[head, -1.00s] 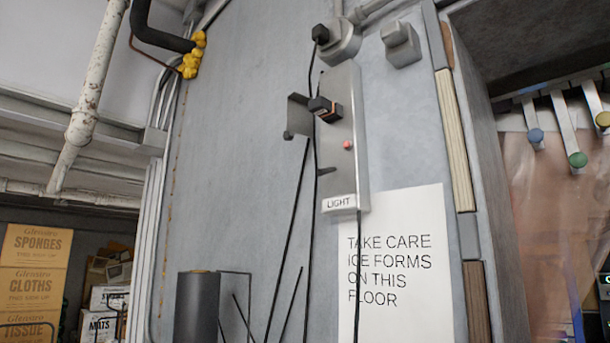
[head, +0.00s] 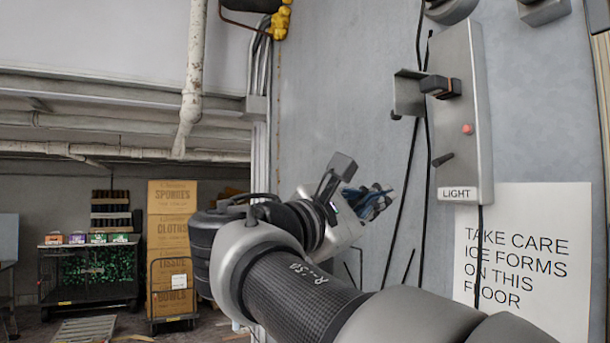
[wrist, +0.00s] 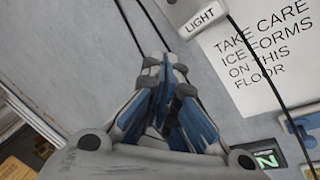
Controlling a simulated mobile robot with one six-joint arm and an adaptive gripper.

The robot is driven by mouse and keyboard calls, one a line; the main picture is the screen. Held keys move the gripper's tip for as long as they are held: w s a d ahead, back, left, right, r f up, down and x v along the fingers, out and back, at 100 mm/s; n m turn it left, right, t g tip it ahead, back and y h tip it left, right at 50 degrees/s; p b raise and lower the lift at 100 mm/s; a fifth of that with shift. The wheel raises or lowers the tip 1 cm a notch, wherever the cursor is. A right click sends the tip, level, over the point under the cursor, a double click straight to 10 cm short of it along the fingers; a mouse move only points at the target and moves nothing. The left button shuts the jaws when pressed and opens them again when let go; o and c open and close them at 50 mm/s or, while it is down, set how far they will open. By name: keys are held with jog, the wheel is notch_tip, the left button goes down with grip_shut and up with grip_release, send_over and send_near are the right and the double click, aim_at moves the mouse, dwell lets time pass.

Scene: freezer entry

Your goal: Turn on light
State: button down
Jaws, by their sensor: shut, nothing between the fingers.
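The grey metal light box (head: 475,75) is fixed to the wall in the right part of the head view.
Black cables (head: 425,180) hang between my gripper and the box. A white warning sign (head: 525,250) is below right. Stacked boxes (head: 172,230) and a cart stand far left.

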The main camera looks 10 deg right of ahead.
aim_at(443, 159)
jog(key=shift+r, duration=0.1)
jog(key=w+d+r+p, duration=0.1)
jog(key=w+d+r, duration=0.1)
jog(key=d, duration=0.6)
jog(key=shift+w+d+r, duration=0.2)
jog(key=shift+w+r, duration=0.05)
jog(key=shift+r, duration=0.55)
jog(key=shift+s+r+p, duration=0.1)
jog(key=shift+p, duration=0.3)
jog(key=shift+r+p, duration=0.1)
jog(key=shift+p, duration=0.2)
jog(key=shift+a+r+p, duration=0.1)
jog(key=shift+r+p, duration=0.05)
jog(key=shift+p, duration=0.45)
